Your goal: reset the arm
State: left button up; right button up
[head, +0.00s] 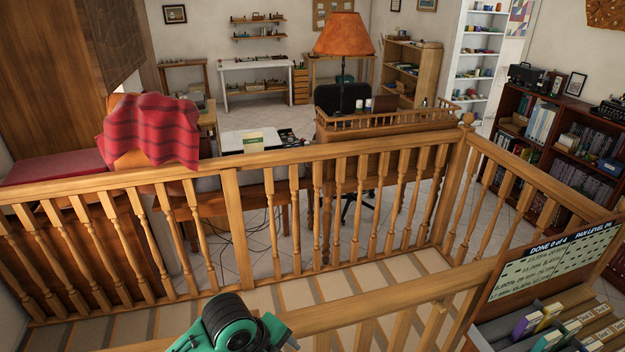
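A green and black part of one of my arms (232,322) shows at the bottom edge, left of centre, close to the wooden handrail in front of me. I cannot tell from this view which arm it belongs to. No fingertips of either gripper show, so what they may hold is hidden.
A wooden railing (238,205) runs across the landing, with a nearer handrail (390,298) at the bottom. A red striped blanket (150,130) hangs over the far rail. A board (552,258) reading "DONE 0 of 4" stands above binders (525,325) at lower right. The room beyond holds desks and shelves.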

pick_arm(q)
jog(key=s+a+f+n+t+y, duration=0.1)
jog(key=s+a+f+n+y, duration=0.15)
jog(key=s+a+n, duration=0.8)
jog(key=s+a+f+n+t+y, duration=0.15)
jog(key=s+a+f+n, duration=0.4)
jog(key=n, duration=0.85)
notch_tip(320, 180, down, 34)
jog(key=s+g+b, duration=0.2)
jog(key=s+b, duration=0.1)
jog(key=b, duration=0.1)
jog(key=s+a+f+g+b, duration=0.1)
jog(key=s+a+f+b, duration=0.1)
jog(key=s+f, duration=1.6)
notch_tip(320, 180, down, 4)
jog(key=shift+s+a+m+b, duration=0.25)
jog(key=shift+a+m+b, duration=0.1)
jog(key=shift+a, duration=0.5)
